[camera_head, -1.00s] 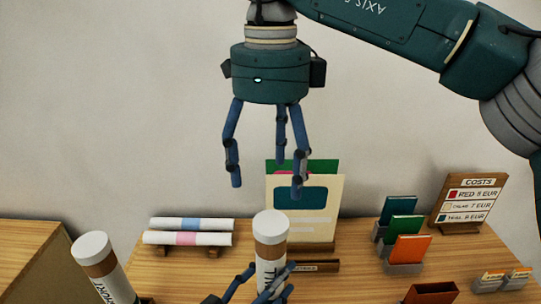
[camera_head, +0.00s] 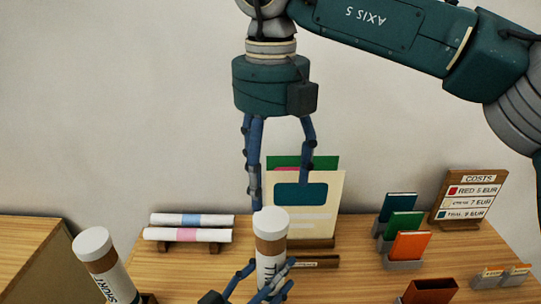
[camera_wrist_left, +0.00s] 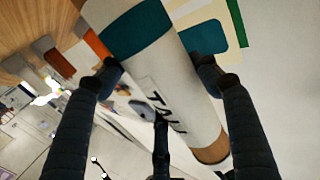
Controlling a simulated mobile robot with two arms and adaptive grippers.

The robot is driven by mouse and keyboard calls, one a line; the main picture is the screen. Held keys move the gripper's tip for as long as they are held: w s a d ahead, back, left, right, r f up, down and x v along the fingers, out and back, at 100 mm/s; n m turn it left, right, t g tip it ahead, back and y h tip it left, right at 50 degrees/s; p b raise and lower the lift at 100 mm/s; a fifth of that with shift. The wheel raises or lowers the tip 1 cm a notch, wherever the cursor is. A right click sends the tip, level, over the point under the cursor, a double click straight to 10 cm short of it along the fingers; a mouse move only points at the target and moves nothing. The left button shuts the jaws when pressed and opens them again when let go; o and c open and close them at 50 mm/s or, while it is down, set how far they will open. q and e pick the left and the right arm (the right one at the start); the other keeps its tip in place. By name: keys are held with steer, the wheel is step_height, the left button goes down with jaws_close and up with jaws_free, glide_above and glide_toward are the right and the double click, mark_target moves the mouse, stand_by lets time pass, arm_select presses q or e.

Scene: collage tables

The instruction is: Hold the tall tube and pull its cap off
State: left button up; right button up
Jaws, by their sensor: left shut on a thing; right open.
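The tall tube (camera_head: 270,266) stands upright at the front middle in the head view, white with a brown band under its white cap (camera_head: 270,221). Its lettering is partly hidden. My left gripper (camera_head: 266,286) is shut around the tube below the cap. In the left wrist view the tube (camera_wrist_left: 180,85) lies between the fingers, with a teal band and its brown band at opposite ends.
A short tube (camera_head: 108,272) with a white cap stands at left. Two rolls (camera_head: 190,234) lie on a rack behind. Upright cards (camera_head: 318,215) stand behind the tall tube. Colored cards in holders (camera_head: 405,240) and a costs sign (camera_head: 470,200) are at right.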

mark_target(271, 216)
step_height(271, 216, down, 8)
steer(key=shift+r, duration=0.1)
stand_by(0.4)
steer(key=c, duration=1.4)
steer(key=shift+r, duration=0.2)
steer(key=shift+r, duration=0.95)
